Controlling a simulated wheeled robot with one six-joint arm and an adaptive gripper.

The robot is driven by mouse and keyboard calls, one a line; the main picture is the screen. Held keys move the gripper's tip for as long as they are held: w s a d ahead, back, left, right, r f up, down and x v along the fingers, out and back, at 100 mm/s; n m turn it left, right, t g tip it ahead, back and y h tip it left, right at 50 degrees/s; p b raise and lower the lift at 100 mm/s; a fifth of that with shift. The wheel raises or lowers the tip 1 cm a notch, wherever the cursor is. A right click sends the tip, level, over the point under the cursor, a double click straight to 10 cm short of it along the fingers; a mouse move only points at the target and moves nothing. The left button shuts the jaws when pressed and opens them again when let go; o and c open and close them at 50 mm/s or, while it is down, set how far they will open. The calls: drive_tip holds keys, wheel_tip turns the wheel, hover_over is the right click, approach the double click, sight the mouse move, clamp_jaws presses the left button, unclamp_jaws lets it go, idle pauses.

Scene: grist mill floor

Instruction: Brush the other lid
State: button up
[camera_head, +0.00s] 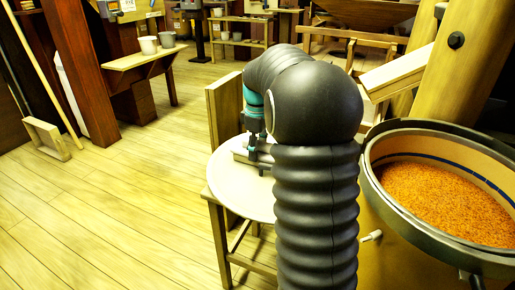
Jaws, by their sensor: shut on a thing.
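My gripper (259,161) is low over a round pale-topped stool or small table (226,180), left of the middle in the head view. My dark ribbed arm covers much of the right side of that top. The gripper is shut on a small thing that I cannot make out. A pale flat-sided piece (239,151) lies on the top beside the gripper; I cannot tell if it is a lid. No brush or other lid shows clearly.
A round tub (390,198) of orange grain stands close on the right, beside thick wooden posts (455,62). An upright wooden board (222,108) rises behind the round top. Pots (148,45) stand on a far-left shelf.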

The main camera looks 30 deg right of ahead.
drive_tip(key=shift+s+d+r, duration=0.15)
drive_tip(key=shift+s+d, duration=1)
drive_tip(key=shift+d, duration=0.1)
drive_tip(key=shift+s+d+f, duration=0.2)
drive_tip(key=shift+s+d, duration=1.05)
drive_tip(key=shift+d, duration=0.05)
drive_tip(key=shift+s+d+p, duration=0.4)
drive_tip(key=shift+s+d, duration=2)
drive_tip(key=shift+d, duration=0.1)
drive_tip(key=shift+r, duration=0.1)
